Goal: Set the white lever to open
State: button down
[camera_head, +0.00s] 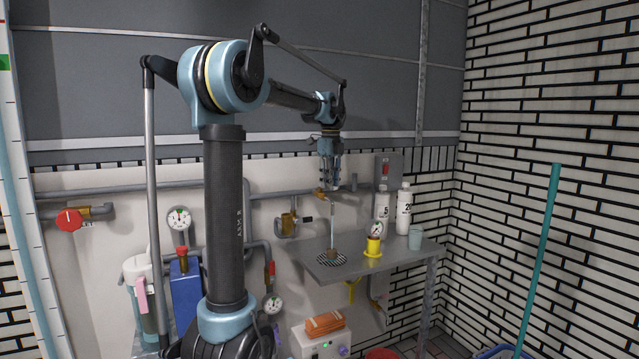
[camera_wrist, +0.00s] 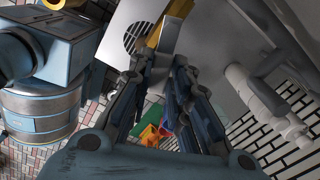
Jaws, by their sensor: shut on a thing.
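My gripper (camera_head: 332,183) hangs down at the brass tap (camera_head: 320,193) on the wall pipe, above the grey shelf. In the wrist view, my gripper (camera_wrist: 163,65) has its two fingers close together, right by the brass body of the tap (camera_wrist: 172,20). It is shut on what seems to be the white lever at the tap. The fingers hide most of the lever, so I cannot tell its exact angle. A thin pale vertical streak (camera_head: 333,225), looking like running water, drops from below the tap towards the round drain grate (camera_head: 331,258).
The grey shelf (camera_head: 395,258) holds a yellow-based gauge (camera_head: 373,247), two white bottles (camera_head: 403,212) and a cup (camera_head: 415,239). A red-handled valve (camera_head: 69,219) is at left. A switch box (camera_head: 386,169) is on the wall right of my gripper. A teal pole (camera_head: 546,240) leans at right.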

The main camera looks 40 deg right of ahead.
jog(key=shift+w, duration=0.1)
dwell(0.3)
jog(key=c, duration=1.5)
grip_release()
notch_tip(320, 180, up, 12)
jog(key=shift+f, duration=0.1)
jog(key=shift+a, duration=0.1)
